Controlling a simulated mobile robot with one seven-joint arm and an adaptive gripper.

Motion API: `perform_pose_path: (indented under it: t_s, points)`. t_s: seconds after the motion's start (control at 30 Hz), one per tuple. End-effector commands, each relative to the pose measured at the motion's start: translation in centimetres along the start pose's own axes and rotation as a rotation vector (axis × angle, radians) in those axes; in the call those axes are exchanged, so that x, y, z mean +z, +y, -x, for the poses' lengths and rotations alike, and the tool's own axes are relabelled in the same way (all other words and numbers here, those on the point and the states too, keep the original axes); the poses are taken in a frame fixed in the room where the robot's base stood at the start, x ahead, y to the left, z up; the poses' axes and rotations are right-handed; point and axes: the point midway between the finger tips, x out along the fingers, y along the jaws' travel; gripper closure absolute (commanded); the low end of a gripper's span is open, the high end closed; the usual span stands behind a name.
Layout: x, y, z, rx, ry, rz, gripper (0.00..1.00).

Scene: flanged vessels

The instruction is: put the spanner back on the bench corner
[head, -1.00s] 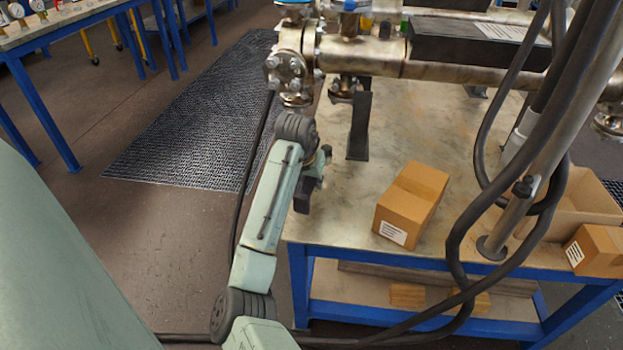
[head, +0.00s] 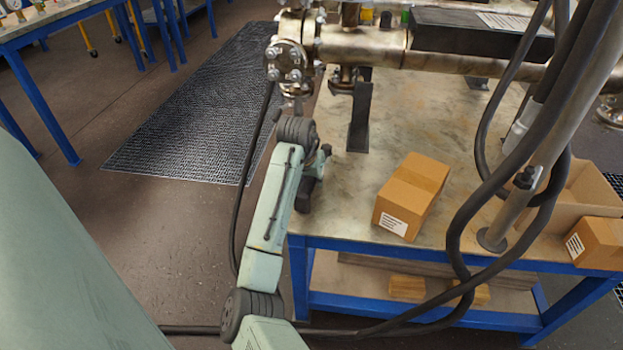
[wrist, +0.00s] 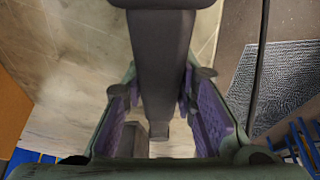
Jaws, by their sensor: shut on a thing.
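My gripper (head: 308,190) is over the near-left corner of the bench (head: 335,215), close to its left edge. In the wrist view, my gripper (wrist: 160,115) has purple-padded fingers closed on both sides of a dark grey bar (wrist: 162,60). The bar appears to be the spanner; it runs from the top of the picture down between the pads, and its ends are not clear. In the head view the spanner cannot be told apart from the dark gripper parts. Pale bench top shows below the fingers, and whether the spanner touches it cannot be told.
A flanged steel vessel (head: 385,58) lies across the back, with a black support (head: 359,120) behind my gripper. A closed carton (head: 410,195) stands to the right. A column and hanging black cables (head: 455,235) are further right. Floor with a dark mat (head: 190,125) lies left.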

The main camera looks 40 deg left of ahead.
Motion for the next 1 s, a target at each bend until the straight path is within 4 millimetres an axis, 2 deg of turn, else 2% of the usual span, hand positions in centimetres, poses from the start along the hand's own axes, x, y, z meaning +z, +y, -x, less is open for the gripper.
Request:
perform_pose_path:
  t_s: [0.13, 0.17, 0.2, 0.5, 0.73, 1.0]
  points:
    - [0.09, -0.01, -0.29, 0.000, 0.002, 0.000, 1.00]
    - [0.06, -0.02, -0.25, -0.001, 0.003, 0.000, 0.73]
    - [0.05, -0.02, -0.23, -0.001, 0.003, 0.000, 0.70]
    - [0.11, 0.00, -0.29, 0.000, 0.001, 0.000, 0.51]
    - [0.23, 0.03, -0.44, 0.001, -0.003, 0.000, 0.50]
    - [0.17, 0.02, -0.37, 0.000, -0.001, 0.000, 0.32]
